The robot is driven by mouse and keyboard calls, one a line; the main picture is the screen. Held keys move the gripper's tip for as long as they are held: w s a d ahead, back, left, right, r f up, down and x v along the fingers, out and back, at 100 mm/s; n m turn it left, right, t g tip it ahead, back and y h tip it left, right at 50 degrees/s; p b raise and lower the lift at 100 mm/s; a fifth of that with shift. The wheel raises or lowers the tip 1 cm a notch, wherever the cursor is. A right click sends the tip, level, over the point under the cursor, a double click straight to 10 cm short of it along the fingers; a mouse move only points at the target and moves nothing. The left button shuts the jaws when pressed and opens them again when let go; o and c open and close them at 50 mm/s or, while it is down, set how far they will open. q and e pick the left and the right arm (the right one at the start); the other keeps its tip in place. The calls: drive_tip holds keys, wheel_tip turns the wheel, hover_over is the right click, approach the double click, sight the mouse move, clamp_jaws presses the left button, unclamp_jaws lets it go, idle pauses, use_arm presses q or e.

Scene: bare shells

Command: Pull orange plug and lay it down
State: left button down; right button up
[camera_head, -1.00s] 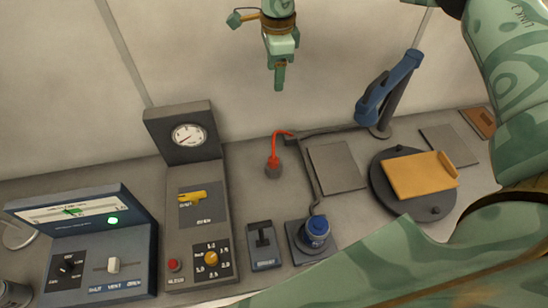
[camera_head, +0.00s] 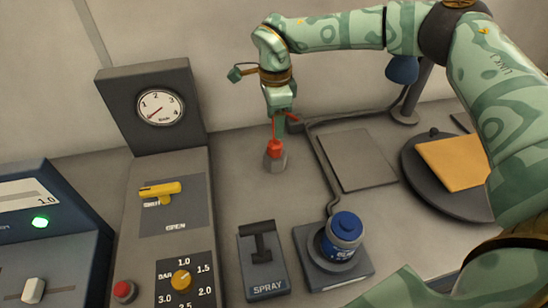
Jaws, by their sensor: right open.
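The orange plug (camera_head: 275,148) stands upright in a small grey socket (camera_head: 275,163) on the bench, left of the middle in the head view. The fingers are seen edge-on and partly cover the cord. My left gripper is not in view.
A panel with a gauge (camera_head: 160,107) and yellow lever (camera_head: 160,189) stands left. A spray switch (camera_head: 262,260) and blue-lidded jar (camera_head: 342,237) are in front. A flat grey plate (camera_head: 357,160) lies right of the socket, beside a cable; bare bench surrounds the socket.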

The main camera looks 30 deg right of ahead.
sight(275, 143)
drive_tip(key=shift+r, duration=0.1)
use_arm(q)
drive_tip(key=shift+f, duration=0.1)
use_arm(e)
wheel_tip(275, 143, down, 6)
drive_tip(key=b, duration=0.5)
drive_tip(key=shift+f, duration=0.4)
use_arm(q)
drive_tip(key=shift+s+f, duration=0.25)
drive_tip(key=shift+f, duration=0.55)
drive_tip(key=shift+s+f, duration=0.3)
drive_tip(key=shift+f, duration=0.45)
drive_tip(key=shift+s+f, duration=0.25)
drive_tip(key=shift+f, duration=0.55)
use_arm(e)
drive_tip(key=shift+f, duration=1.15)
use_arm(q)
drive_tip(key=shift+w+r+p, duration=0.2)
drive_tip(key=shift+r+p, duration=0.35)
drive_tip(key=shift+p, duration=0.1)
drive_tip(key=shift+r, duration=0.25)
